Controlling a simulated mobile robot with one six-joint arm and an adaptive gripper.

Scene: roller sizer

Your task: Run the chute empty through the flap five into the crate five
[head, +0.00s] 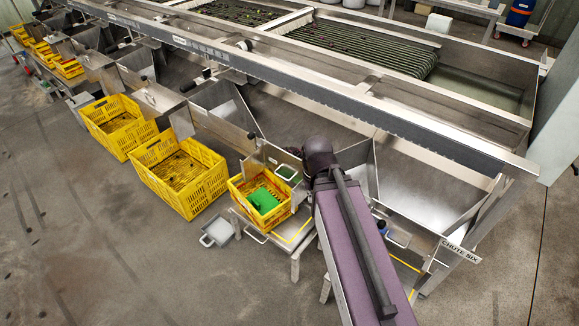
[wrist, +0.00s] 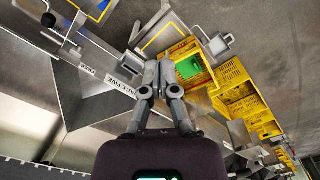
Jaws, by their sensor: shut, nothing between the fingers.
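The CHUTE FIVE label (wrist: 122,87) shows in the wrist view on a steel edge beside my gripper. The metal chute (wrist: 98,108) lies left of the fingers, and I see no fruit on its visible part. A small yellow crate (head: 244,205) with a green patch inside stands on a steel stand below the chute in the head view. It also shows in the wrist view (wrist: 206,84), right of the fingers. My gripper (wrist: 159,64) is shut and empty, near the label. In the head view my arm hides it. I cannot make out flap five clearly.
Larger yellow crates (head: 205,186) stand on the floor to the left. A grey scoop-like pan (head: 216,232) lies by the stand. The CHUTE SIX sign (head: 460,251) is at right. The long steel frame (head: 300,78) runs above the chutes. Open floor lies at lower left.

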